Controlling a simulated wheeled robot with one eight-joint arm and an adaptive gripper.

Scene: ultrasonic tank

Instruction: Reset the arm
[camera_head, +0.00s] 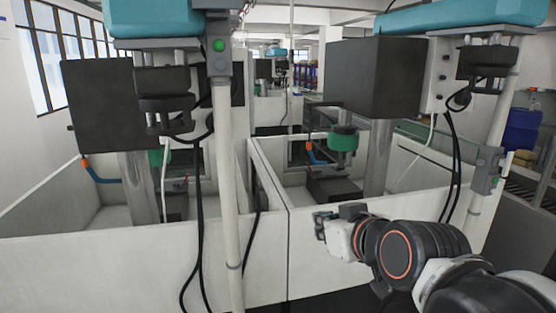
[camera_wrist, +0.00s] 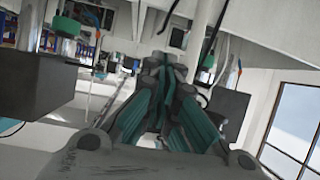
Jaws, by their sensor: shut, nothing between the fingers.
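My arm reaches in from the lower right of the head view. My gripper (camera_head: 322,226) is at its end, in front of the white wall of the right tank (camera_head: 310,255). The wrist view looks along my gripper (camera_wrist: 168,65), whose two teal-lined fingers come together at their tips. It is shut with nothing between the fingers. From the head view I cannot tell whether it touches the tank wall.
A pale post (camera_head: 225,170) with a green button box (camera_head: 219,46) and hanging black cables stands at centre left. Another post (camera_head: 485,165) stands at right. Dark boxes (camera_head: 375,78) and (camera_head: 110,105) a second dark box hang over the tanks.

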